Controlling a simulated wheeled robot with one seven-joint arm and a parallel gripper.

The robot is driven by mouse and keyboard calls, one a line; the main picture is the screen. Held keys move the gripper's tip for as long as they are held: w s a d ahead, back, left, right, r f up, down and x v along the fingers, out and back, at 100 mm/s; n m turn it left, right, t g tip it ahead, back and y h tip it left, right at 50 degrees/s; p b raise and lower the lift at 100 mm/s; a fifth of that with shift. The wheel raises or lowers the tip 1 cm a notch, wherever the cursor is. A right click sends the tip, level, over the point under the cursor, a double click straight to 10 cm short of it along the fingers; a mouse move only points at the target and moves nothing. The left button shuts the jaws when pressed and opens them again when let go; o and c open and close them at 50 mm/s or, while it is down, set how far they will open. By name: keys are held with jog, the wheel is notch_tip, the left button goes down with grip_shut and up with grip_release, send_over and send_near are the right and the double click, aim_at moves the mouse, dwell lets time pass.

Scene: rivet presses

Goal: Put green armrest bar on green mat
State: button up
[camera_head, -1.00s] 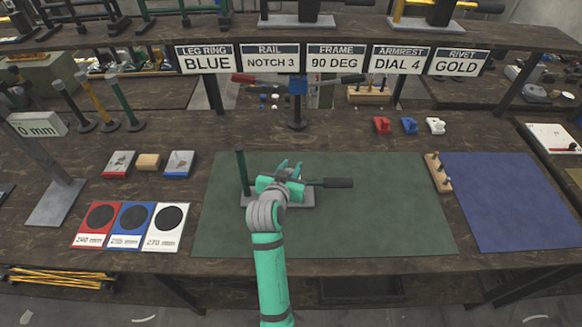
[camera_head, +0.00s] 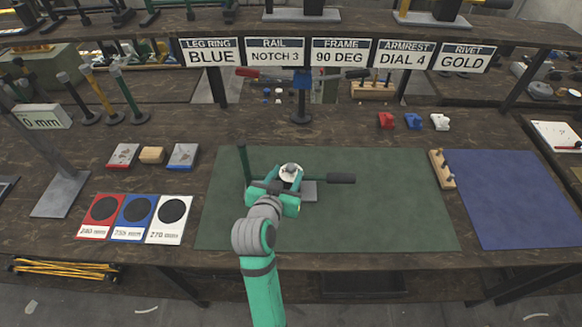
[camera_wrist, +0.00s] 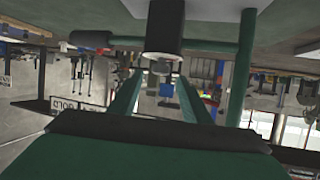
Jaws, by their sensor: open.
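What looks like the green armrest bar stands on the green mat (camera_head: 385,215). It has a grey base plate (camera_head: 309,190), a thin green post (camera_head: 243,165) and a sideways bar ending in a black grip (camera_head: 341,178). My gripper (camera_head: 290,172) is open above the base plate and hides its middle. In the wrist view my open fingers (camera_wrist: 163,78) point at a dark column (camera_wrist: 165,28) with a pale end. The green crossbar (camera_wrist: 205,46) and post (camera_wrist: 242,65) show around it. I cannot tell whether the fingers touch anything.
Black, yellow and green upright rods (camera_head: 128,93) stand at the back left. Red, blue and white dial cards (camera_head: 136,218) lie left of the mat. A wooden peg strip (camera_head: 442,169) and a blue mat (camera_head: 515,200) are on the right. The mat's front right is clear.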

aim_at(286, 265)
jog(key=s+f, duration=0.2)
jog(key=s, duration=0.1)
jog(key=s+f+n+y, duration=0.1)
jog(key=s+f, duration=0.2)
jog(key=s, duration=0.1)
jog(key=s+f+n+y, duration=0.1)
jog(key=s+f, duration=0.2)
jog(key=shift+s+a, duration=0.1)
jog(key=shift+s, duration=0.3)
jog(key=shift+n+t+y, duration=0.4)
jog(key=shift+n+y, duration=0.3)
jog(key=s+f, duration=0.1)
jog(key=s, duration=0.2)
jog(key=s+f, duration=0.1)
jog(key=s, duration=0.2)
jog(key=s+f, duration=0.2)
jog(key=s, duration=0.1)
jog(key=s+d+r+t, duration=0.1)
jog(key=s+d+r, duration=0.1)
jog(key=s, duration=1.8)
jog(key=shift+d+r, duration=0.15)
jog(key=shift+r, duration=0.55)
jog(key=shift+s, duration=0.1)
